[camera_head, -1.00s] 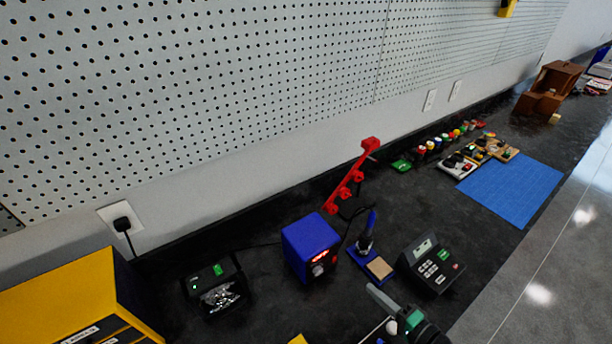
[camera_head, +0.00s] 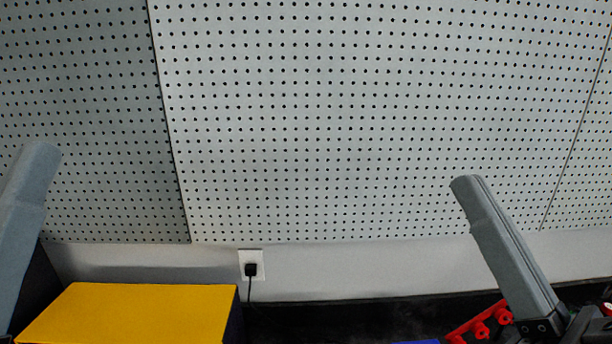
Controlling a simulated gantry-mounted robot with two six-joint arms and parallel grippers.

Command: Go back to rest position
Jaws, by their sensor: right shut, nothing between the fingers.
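My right gripper (camera_head: 466,186) stands at the right of the head view, its long grey fingers pointing up and slightly left in front of the pegboard. The fingers are shut together with nothing between them. My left gripper (camera_head: 40,152) shows at the left edge as a grey finger shape pointing up. Its base is cut off by the frame, and I cannot tell whether it is open or shut. Neither gripper visibly holds anything.
A white pegboard wall (camera_head: 340,120) fills most of the view. Below it are a wall socket with a black plug (camera_head: 251,269), a yellow box (camera_head: 135,310) at lower left, a dark bench top (camera_head: 340,318) and a red rack (camera_head: 482,328) beside my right gripper's base.

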